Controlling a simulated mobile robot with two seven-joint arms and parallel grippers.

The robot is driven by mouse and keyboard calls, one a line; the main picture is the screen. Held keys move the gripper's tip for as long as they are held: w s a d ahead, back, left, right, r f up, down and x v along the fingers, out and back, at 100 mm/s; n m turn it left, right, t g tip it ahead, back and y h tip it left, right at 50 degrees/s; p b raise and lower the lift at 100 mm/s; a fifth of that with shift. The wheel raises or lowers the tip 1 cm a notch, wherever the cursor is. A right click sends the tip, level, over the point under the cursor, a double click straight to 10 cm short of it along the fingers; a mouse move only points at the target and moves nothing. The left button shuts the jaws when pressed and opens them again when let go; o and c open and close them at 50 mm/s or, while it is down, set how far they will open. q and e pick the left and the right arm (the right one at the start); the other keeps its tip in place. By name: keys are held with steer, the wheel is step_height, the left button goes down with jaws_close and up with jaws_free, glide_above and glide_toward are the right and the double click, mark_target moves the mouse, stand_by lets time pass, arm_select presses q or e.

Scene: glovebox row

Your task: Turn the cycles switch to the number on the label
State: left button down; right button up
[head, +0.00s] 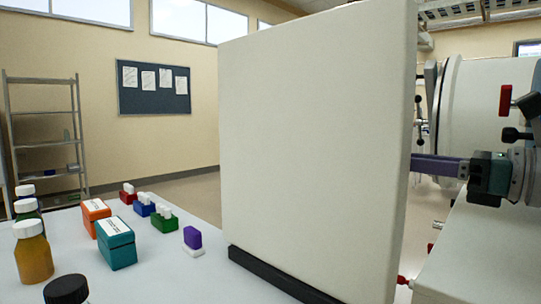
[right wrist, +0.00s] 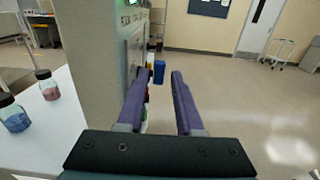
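A large white cabinet (head: 310,150) stands on the white table in the head view, its plain side towards me. My right gripper (head: 418,165) reaches in from the right, its purple fingers pointing left by the cabinet's right edge. In the right wrist view the right gripper (right wrist: 158,85) is open and empty, its fingers apart. The cabinet (right wrist: 95,60) is on the left there, its front face seen at a steep slant with a green-lit display (right wrist: 133,3) and lettering too small to read. I cannot make out the cycles switch or its number label. My left gripper is not in view.
The table (head: 165,265) holds an amber bottle (head: 33,252), an orange box (head: 96,217), a teal box (head: 116,243) and several small coloured blocks. A shelf rack (head: 45,140) stands at the back left. Open floor (right wrist: 230,95) lies to the right in the wrist view.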

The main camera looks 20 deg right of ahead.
steer(key=x, duration=0.5)
steer(key=shift+w, duration=0.15)
steer(key=shift+c, duration=0.2)
jaws_close()
